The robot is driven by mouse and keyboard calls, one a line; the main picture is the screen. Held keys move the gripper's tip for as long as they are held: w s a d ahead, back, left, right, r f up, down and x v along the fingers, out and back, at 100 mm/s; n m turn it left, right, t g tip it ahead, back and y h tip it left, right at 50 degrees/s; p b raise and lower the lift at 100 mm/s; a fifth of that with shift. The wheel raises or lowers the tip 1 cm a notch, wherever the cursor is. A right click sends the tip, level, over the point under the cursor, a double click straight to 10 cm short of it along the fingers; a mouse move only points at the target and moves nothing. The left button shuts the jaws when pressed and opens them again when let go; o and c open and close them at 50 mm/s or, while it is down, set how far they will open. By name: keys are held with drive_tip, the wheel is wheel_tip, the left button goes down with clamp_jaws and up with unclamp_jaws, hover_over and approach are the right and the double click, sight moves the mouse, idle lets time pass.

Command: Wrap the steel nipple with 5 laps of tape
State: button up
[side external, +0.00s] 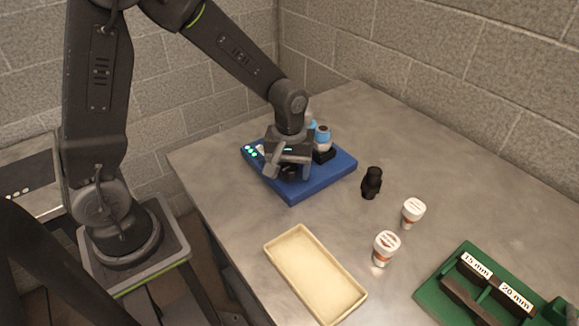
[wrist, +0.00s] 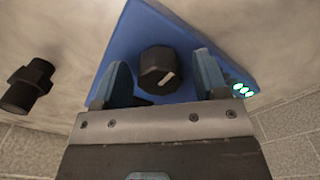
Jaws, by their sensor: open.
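A dark fitting with a wider middle, which looks like the steel nipple (side external: 371,182), stands upright on the table to the right of the blue base (side external: 335,171). It also shows at the left of the wrist view (wrist: 28,85), outside my fingers. My gripper (side external: 288,173) is low over the blue base, pointing down. In the wrist view my gripper (wrist: 158,80) is open. A black hexagonal part with a pale mark (wrist: 157,68) shows between the fingers. I cannot tell whether they touch it. No separate tape strip can be made out.
Blue-and-white parts (side external: 323,135) stand at the base's back, with green lights at its left. Two white containers with orange labels, one nearer (side external: 386,247) and one farther (side external: 412,212), stand right of a cream tray (side external: 270,245). A green rack (side external: 432,295) carries 15 mm and 20 mm labels.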

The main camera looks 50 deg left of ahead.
drive_tip(key=c, duration=0.9)
drive_tip(key=shift+c, duration=0.2)
drive_tip(key=m, duration=0.4)
drive_tip(key=shift+m, duration=2.3)
drive_tip(key=o, duration=0.9)
drive_tip(key=shift+o, duration=0.2)
